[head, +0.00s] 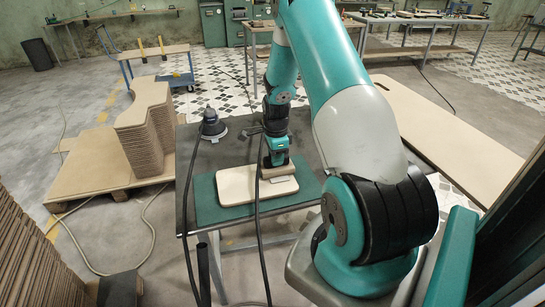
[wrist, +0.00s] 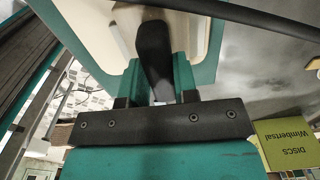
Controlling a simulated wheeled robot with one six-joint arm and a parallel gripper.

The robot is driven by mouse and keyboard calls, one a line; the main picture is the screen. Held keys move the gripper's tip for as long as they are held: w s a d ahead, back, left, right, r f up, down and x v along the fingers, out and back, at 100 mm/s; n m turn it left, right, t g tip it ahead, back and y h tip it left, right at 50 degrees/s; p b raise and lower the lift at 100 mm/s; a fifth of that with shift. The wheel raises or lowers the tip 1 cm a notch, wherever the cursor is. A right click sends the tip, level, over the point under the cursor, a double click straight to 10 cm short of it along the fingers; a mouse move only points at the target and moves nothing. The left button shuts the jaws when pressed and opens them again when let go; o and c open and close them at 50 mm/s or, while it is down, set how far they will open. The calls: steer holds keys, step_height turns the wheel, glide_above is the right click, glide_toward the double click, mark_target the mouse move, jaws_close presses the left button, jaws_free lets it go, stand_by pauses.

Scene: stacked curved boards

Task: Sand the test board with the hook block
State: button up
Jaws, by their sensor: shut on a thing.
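The test board (head: 240,187) is a pale panel with rounded corners, lying flat on a green mat (head: 207,205) on the dark table. My gripper (head: 276,158) points down over the board's right half. It is shut on the hook block (head: 279,171), a tan and dark block at the board's surface. I cannot tell whether the block touches the board or hangs just above it. In the wrist view the dark block (wrist: 154,50) sits between the green fingers, with the pale board (wrist: 100,25) and green mat behind it.
A round sander (head: 212,124) stands at the table's back left, its dark cable running down the left side. Another dark cable hangs across the board. Stacked curved boards (head: 145,135) stand on a pallet at left. A yellow discs box (wrist: 288,142) shows in the wrist view.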

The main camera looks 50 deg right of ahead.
steer(key=shift+s+d, duration=0.75)
steer(key=shift+d, duration=0.2)
steer(key=shift+r+p, duration=0.6)
steer(key=shift+r, duration=0.2)
step_height(320, 180, up, 6)
steer(key=p, duration=0.4)
